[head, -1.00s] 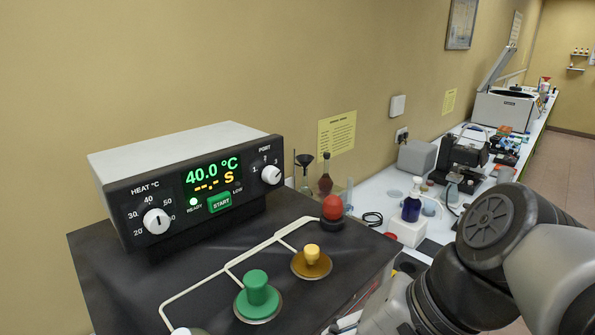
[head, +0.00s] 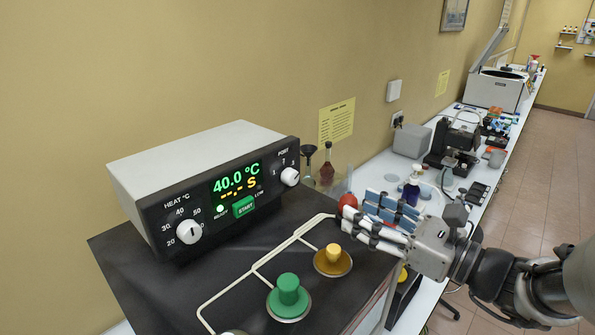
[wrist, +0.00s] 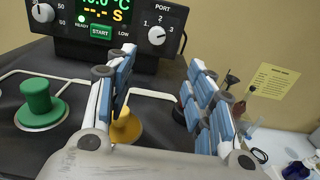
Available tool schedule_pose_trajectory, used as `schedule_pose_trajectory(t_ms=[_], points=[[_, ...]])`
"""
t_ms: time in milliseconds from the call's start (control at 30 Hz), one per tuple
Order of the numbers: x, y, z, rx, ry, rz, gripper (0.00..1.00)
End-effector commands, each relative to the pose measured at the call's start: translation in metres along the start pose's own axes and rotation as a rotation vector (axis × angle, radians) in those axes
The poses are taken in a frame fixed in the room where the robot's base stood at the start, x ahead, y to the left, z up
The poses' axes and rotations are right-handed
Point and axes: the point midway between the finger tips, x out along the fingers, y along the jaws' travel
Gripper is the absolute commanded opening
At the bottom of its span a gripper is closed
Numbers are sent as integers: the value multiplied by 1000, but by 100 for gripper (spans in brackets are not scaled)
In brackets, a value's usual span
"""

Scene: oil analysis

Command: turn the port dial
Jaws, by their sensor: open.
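The port dial (head: 290,176) is a white knob at the right end of the instrument's black front panel, under the label PORT with marks 1, 2 and 3. In the wrist view the port dial (wrist: 157,36) shows at the top, ahead of my fingers, with its pointer line toward the upper right. My gripper (head: 362,212) is open and empty, to the right of and apart from the dial, above the right edge of the black top. In the wrist view my gripper (wrist: 160,75) has its fingers spread wide, with the dial beyond the gap between them.
The heat dial (head: 188,231), a green START button (head: 243,207) and a display reading 40.0 °C share the panel. A green knob (head: 288,289), a yellow knob (head: 333,254) and a red knob (head: 347,201) stand on the black top. Flasks (head: 326,170) stand behind.

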Motion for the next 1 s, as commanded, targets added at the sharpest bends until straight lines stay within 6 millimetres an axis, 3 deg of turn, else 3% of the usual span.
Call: schedule_pose_trajectory(t_ms=[400, 600, 800, 1000], points=[[93, 4, 0, -2, 1, 10, 49], [130, 4, 0, -3, 1, 9, 49], [149, 2, 0, -4, 1, 5, 49], [153, 3, 0, -4, 1, 5, 49]])
